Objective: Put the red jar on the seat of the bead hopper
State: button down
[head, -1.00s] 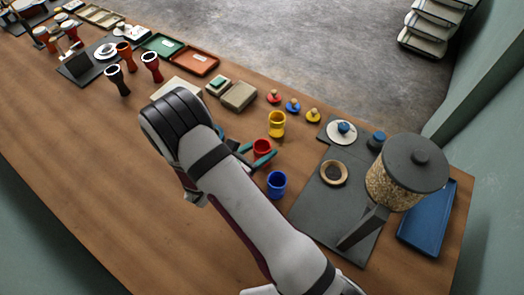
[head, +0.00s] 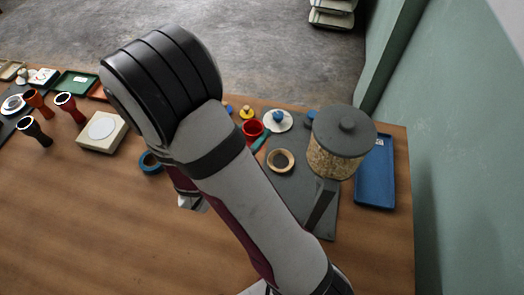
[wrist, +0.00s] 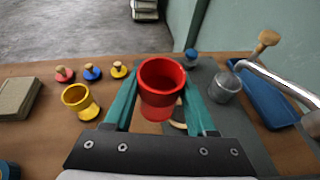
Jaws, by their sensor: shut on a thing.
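The red jar (wrist: 160,82) is upright between the teal fingers of my gripper (wrist: 161,96), which is shut on it. In the head view the red jar (head: 252,129) shows just past my arm, with a teal finger beside it. The bead hopper (head: 336,163), a clear bead-filled drum with a dark lid, stands to the right. A round wooden ring (head: 281,161), apparently its seat, lies on the dark board left of the hopper. In the wrist view the jar hides most of this ring. My gripper is left of and beyond the ring in the head view.
A blue tray (head: 374,180) lies right of the hopper. A yellow jar (wrist: 80,101) and several knobbed lids stand left in the wrist view. A grey cup (wrist: 224,87) is to the right.

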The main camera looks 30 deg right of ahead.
jog(key=s+d+m+g+h, duration=0.2)
jog(key=s+d+m+g, duration=0.1)
jog(key=d+m+g, duration=0.35)
jog(key=shift+g, duration=0.45)
jog(key=f, duration=1)
jog(key=shift+d, duration=0.2)
jog(key=shift+c, duration=1)
grip_release()
jog(key=shift+w+f, duration=0.1)
